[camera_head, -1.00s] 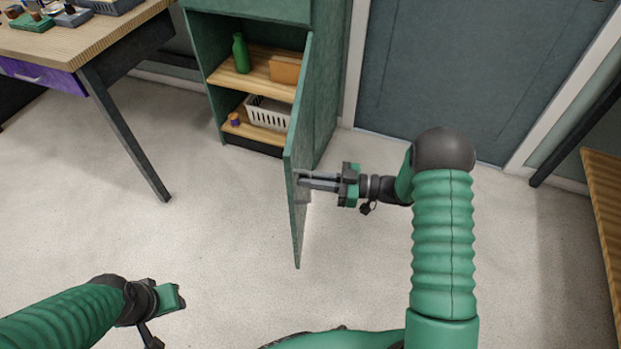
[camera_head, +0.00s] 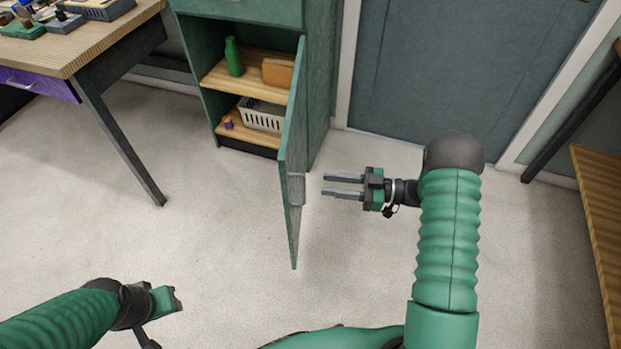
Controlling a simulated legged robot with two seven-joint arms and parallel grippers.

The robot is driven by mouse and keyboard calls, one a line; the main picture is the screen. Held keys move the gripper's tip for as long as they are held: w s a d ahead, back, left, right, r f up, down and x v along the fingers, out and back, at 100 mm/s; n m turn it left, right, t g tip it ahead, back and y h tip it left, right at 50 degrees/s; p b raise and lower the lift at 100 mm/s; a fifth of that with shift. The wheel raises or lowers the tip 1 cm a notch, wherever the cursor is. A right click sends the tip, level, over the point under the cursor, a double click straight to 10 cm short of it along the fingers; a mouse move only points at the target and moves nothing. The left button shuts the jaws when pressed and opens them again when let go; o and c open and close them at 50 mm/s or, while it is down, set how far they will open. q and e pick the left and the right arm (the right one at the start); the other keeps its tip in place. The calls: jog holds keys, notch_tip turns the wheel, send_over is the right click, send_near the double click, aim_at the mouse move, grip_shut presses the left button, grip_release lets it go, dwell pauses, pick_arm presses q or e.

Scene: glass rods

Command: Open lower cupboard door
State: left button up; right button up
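The lower cupboard door (camera_head: 290,165) is green and stands wide open, swung out toward me and seen nearly edge-on. Its grey handle (camera_head: 297,189) is on the face turned to the right. The green cupboard (camera_head: 207,107) shows its inside. My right gripper (camera_head: 324,185) is to the right of the handle, with its two fingers parallel and apart. Nothing is between them, and a gap of floor shows between the fingertips and the handle. My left gripper (camera_head: 175,298) is low at the left, away from the door; its fingers are not clearly seen.
Inside the cupboard are a green bottle (camera_head: 234,57), an orange-brown box (camera_head: 278,72), a white basket (camera_head: 261,115) and a small purple item (camera_head: 228,123). A wooden table (camera_head: 70,50) stands at the left, another (camera_head: 597,210) at the right. The floor between is clear.

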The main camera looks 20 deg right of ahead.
jog(key=p+v, duration=0.1)
jog(key=v, duration=0.8)
jog(key=shift+d, duration=0.2)
